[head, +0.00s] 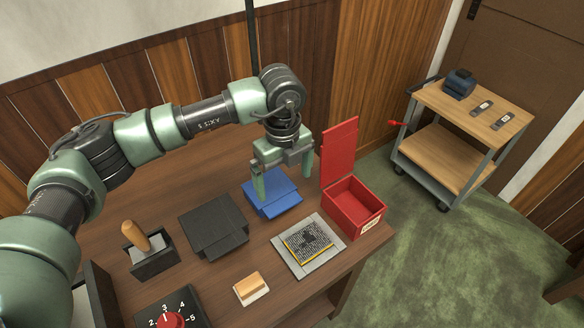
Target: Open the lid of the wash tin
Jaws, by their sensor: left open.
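My left gripper (283,183) is open and points down at the blue tin (268,207). Its fingers stand apart over the back part of this tin, and I cannot tell whether they touch it. The blue tin looks flat and closed. A red tin (373,219) to the right stands open and empty, its red lid (339,152) upright at the back. A black tin (213,229) to the left looks flat and closed. I cannot tell from any readable label which one is the wash tin. My right gripper is out of view.
On the wooden table (110,213) stand a grey plate with a type block (308,245), a wood-topped block (251,289), a wooden handle in a dark holder (136,235) and a red dial (170,320). A trolley (470,108) stands apart at the right.

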